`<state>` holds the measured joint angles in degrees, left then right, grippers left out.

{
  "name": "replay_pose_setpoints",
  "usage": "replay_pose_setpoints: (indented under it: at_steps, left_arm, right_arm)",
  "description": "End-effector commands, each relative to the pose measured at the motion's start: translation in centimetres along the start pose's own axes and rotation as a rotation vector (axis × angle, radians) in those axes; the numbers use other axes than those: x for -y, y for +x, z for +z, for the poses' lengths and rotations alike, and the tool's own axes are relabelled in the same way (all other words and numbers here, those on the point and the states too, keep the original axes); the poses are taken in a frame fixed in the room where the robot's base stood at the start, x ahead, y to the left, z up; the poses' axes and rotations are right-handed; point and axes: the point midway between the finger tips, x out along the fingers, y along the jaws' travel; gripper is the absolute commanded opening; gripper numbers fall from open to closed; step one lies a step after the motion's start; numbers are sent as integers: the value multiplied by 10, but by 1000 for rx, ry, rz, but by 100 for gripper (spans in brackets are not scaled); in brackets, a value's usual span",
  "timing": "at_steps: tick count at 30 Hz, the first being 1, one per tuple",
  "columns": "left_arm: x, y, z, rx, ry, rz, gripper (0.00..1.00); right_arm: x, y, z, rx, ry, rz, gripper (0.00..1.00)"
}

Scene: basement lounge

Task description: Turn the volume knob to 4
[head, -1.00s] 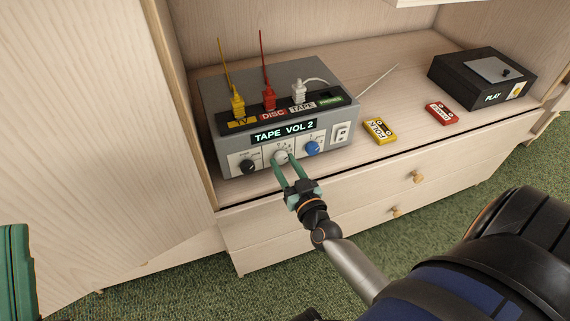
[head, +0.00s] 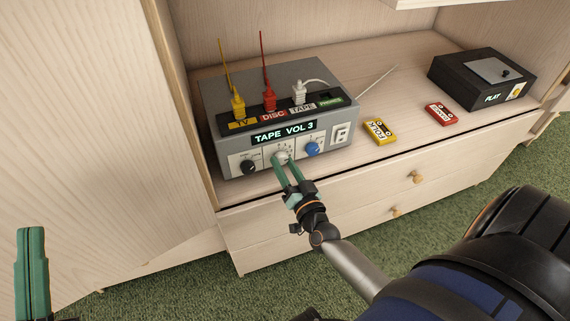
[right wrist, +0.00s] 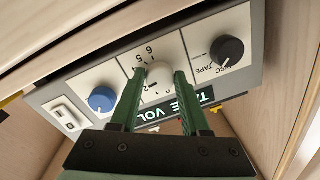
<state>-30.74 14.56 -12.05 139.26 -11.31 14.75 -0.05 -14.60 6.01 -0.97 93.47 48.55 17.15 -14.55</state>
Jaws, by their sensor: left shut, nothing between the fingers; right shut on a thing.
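The grey amplifier (head: 300,88) stands on the cabinet shelf, and its display (head: 284,132) reads "TAPE VOL 3". The white volume knob (head: 281,158) is the middle knob on its front, between a black knob (head: 248,167) and a blue knob (head: 312,149). My right gripper (head: 282,165) is shut on the white knob. In the right wrist view its green fingers (right wrist: 157,92) sit on both sides of the white knob (right wrist: 158,78), with scale numbers around it. My left gripper (head: 32,232) is shut and empty at the lower left, away from the amplifier.
Yellow, red and white plugs stand in the amplifier's top. A yellow cassette (head: 380,131), a red cassette (head: 439,113) and a black player (head: 482,78) lie to the right on the shelf. A cabinet door (head: 90,120) stands at the left; drawers (head: 390,190) are below.

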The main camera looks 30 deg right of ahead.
Motion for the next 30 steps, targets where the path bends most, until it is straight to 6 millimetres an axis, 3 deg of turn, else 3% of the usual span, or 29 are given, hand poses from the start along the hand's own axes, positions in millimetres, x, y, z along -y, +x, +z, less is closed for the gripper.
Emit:
replay_pose_setpoints:
  at_steps: [4,15,30]
  left_arm:
    - [-1,-2,11,41,-11,-2,0]
    - [-1,-2,13,53,-18,-8,0]
    - [0,-1,8,31,-12,-8,0]
  right_arm:
    - [1,0,0,-9,140,-1,0]
    - [2,0,1,-27,446,-2,0]
    - [2,0,1,-39,626,-2,0]
